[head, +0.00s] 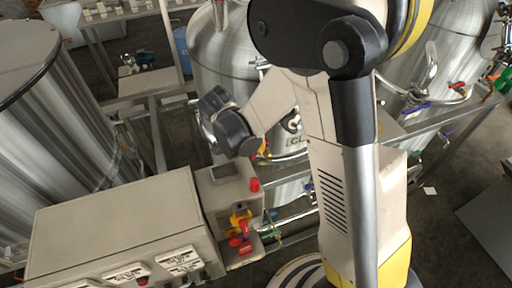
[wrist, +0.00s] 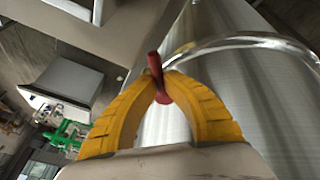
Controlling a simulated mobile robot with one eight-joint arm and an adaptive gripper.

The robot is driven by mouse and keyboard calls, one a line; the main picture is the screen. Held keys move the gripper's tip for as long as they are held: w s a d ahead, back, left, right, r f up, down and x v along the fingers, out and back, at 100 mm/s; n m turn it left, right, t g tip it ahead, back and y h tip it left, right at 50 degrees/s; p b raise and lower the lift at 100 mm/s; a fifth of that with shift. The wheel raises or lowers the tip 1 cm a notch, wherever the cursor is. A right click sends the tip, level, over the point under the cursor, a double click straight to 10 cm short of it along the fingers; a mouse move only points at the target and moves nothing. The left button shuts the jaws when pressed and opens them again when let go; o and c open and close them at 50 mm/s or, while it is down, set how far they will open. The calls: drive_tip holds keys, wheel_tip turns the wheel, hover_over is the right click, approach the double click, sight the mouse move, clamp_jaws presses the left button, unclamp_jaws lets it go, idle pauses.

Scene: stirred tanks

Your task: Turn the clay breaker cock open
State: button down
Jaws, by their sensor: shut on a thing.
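In the wrist view, my gripper (wrist: 165,80) has its two yellow fingers closed around a red cock handle (wrist: 155,62). The handle's upper end sticks up between the fingertips and its lower end shows just below them. A shiny curved pipe (wrist: 245,42) runs from beside the handle to the right, in front of a steel tank wall (wrist: 250,105). In the head view, a steel tank (head: 222,62) bears a label beginning "CL" (head: 295,140), the rest hidden by my arm. The grasped handle cannot be made out there; only a little yellow shows near my wrist.
Another tank (head: 50,115) stands left. A tank at the right (head: 440,60) has a blue-handled cock (head: 415,108). A metal rail runs between the tanks.

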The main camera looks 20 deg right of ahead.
drive_tip(key=shift+s+d+f, duration=0.1)
drive_tip(key=shift+s, duration=0.05)
drive_tip(key=shift+s+d+n+t+y+b, duration=0.35)
drive_tip(key=shift+n+b, duration=0.35)
drive_tip(key=shift+n, duration=0.55)
drive_tip(key=shift+s+d+n+t+y+b, duration=0.2)
drive_tip(key=shift+d+n+t+b, duration=0.35)
drive_tip(key=shift+n, duration=0.65)
drive_tip(key=shift+s+d+n+t+y+b, duration=0.25)
drive_tip(key=shift+n+t+b, duration=0.25)
drive_tip(key=shift+n+b, duration=0.55)
drive_tip(key=shift+n, duration=0.4)
drive_tip(key=c, duration=1.4)
unclamp_jaws()
